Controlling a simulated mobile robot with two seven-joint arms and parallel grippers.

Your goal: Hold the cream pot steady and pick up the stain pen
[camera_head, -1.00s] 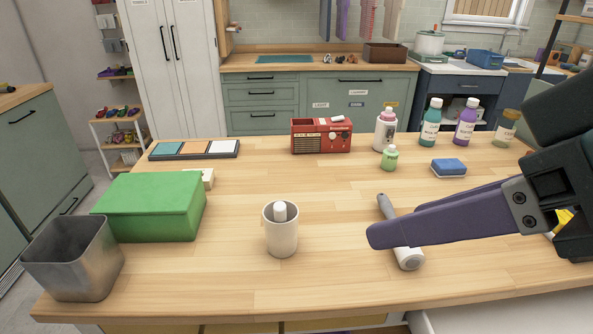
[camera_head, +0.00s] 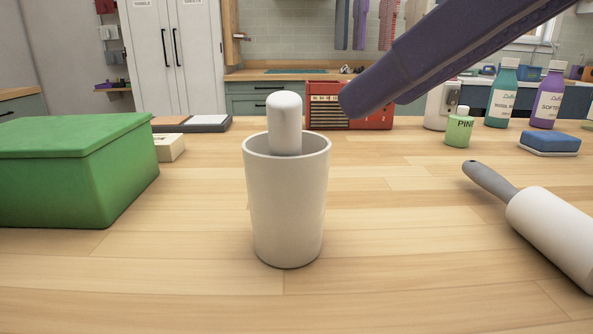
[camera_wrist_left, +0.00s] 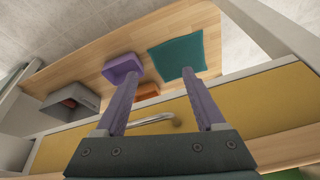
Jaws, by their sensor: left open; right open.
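The cream pot (camera_head: 288,215) stands upright on the wooden table in the middle of the head view. The stain pen (camera_head: 285,122) stands in it, its rounded white end sticking up above the rim; its lower part is hidden inside the pot. One purple finger of my right gripper (camera_head: 368,98) comes in from the upper right. Its tip appears above and right of the pot, apart from the pen; the other finger is not visible. My left gripper (camera_wrist_left: 160,76) shows only in its wrist view, open and empty, away from the pot.
A green box (camera_head: 70,175) stands left of the pot, and a lint roller (camera_head: 550,230) lies at the right. A red radio (camera_head: 345,115), a small green bottle (camera_head: 459,128) and a blue sponge (camera_head: 550,143) are behind. The table around the pot is clear.

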